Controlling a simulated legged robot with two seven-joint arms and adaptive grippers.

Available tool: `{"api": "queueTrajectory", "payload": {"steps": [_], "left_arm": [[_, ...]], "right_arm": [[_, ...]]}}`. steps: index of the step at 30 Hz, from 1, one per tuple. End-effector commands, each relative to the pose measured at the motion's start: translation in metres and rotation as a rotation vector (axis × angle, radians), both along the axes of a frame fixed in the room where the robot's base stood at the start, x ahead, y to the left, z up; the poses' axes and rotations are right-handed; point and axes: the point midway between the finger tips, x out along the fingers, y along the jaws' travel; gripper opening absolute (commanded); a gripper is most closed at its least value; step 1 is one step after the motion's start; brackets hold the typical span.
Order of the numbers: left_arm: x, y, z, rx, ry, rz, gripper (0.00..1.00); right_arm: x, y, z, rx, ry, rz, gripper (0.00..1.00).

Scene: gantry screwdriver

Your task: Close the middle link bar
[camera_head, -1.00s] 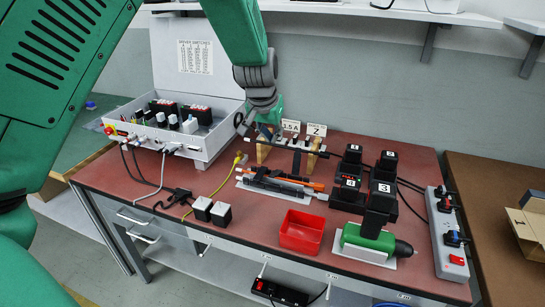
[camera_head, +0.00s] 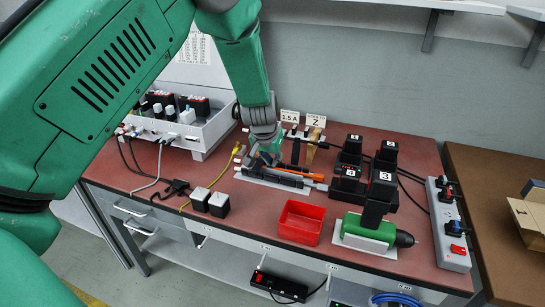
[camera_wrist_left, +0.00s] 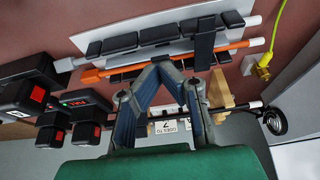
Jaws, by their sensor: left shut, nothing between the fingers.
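My left gripper (camera_head: 264,156) reaches down over the grey plate (camera_head: 275,183) at the back middle of the table. In the left wrist view its blue-padded fingers (camera_wrist_left: 160,68) meet at the tips with nothing between them. The plate (camera_wrist_left: 180,34) carries several black bars. One dark bar (camera_wrist_left: 205,48) stands out crosswise to the others and passes over an orange rod (camera_wrist_left: 180,59); I cannot tell for certain that it is the middle link bar. The fingertips are close to the orange rod, left of this bar; contact is unclear. My right gripper is out of view.
A red bin (camera_head: 301,222) and a green-and-black screwdriver (camera_head: 369,228) stand in front. Black batteries (camera_head: 349,168) stand to the right. Signs (camera_head: 290,117) stand behind the plate. Bare table lies in front of the plate.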

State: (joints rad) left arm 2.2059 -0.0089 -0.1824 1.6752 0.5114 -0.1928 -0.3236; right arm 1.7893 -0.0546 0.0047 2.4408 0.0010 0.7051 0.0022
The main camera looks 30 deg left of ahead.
Motion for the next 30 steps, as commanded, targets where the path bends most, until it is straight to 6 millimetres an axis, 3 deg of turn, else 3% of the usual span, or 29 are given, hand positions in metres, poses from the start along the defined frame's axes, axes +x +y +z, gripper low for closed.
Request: {"api": "queueTrajectory", "payload": {"steps": [7, 17, 21, 30], "left_arm": [[-0.001, 0.001, -0.002, 0.002, -0.012, 0.002, 0.00], [-0.008, -0.001, -0.016, 0.047, -0.204, 0.002, 0.00], [-0.017, -0.004, -0.027, 0.052, -0.214, -0.002, 0.00], [-0.018, -0.005, -0.038, 0.052, -0.216, 0.000, 0.00]], "right_arm": [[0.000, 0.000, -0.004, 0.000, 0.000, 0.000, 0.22], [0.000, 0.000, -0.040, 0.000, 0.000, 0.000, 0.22], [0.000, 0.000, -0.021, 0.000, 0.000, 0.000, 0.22], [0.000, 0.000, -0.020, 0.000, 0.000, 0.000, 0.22]]}}
